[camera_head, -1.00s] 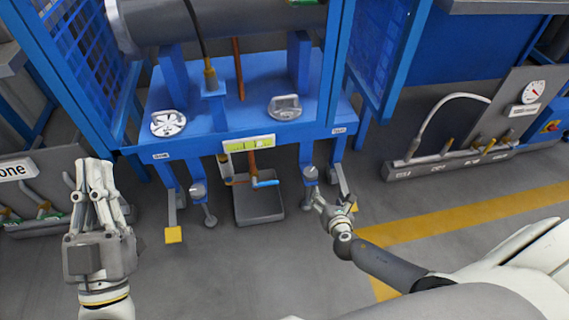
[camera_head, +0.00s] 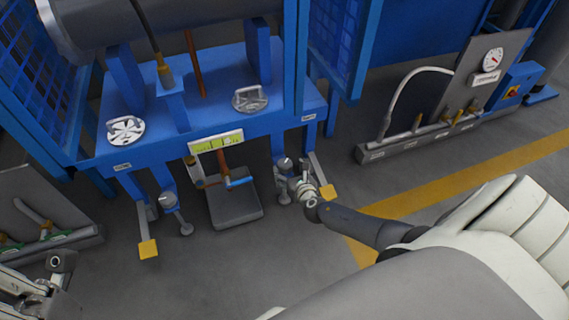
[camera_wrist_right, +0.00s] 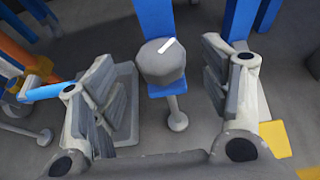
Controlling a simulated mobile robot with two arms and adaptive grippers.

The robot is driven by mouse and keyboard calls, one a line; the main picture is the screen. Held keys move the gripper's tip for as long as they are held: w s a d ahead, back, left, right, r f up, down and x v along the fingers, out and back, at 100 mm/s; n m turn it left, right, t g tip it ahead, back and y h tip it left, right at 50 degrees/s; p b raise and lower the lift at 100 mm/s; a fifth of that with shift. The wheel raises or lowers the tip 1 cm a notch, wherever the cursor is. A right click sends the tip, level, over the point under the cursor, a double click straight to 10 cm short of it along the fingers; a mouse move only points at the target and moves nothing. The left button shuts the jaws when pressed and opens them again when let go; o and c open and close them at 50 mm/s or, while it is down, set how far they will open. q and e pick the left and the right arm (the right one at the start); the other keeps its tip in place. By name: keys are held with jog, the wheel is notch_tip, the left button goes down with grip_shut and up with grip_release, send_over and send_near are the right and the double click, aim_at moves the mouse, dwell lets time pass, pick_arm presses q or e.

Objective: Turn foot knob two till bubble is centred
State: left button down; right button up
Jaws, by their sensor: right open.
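The right foot knob (camera_head: 284,164) is a grey faceted cap with a white line on top, on a blue leg of the blue stand. It also shows in the right wrist view (camera_wrist_right: 162,64). My right gripper (camera_head: 293,184) is open, with its fingers on either side of this knob in the right wrist view (camera_wrist_right: 165,90); a gap shows at each side. The left foot knob (camera_head: 168,200) is untouched. A yellow-green level (camera_head: 216,142) sits on the stand's front edge; its bubble is too small to place surely. My left gripper (camera_head: 48,280) is partly cut off at lower left.
A grey tray (camera_head: 235,215) lies on the floor between the legs, below a blue-handled valve (camera_head: 238,183). Yellow foot pads (camera_head: 148,249) stick out in front. A gauge panel (camera_head: 480,75) stands at the right. The floor in front is clear.

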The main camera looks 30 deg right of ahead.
aim_at(285, 165)
jog(key=b+x, duration=0.2)
jog(key=x, duration=0.2)
jog(key=shift+w+f, duration=0.15)
jog(key=shift+f, duration=0.05)
jog(key=shift+w+d+f+b, duration=0.1)
jog(key=shift+w+d+b, duration=0.1)
jog(key=shift+w+b, duration=0.3)
jog(key=shift+c, duration=0.3)
jog(key=c, duration=1)
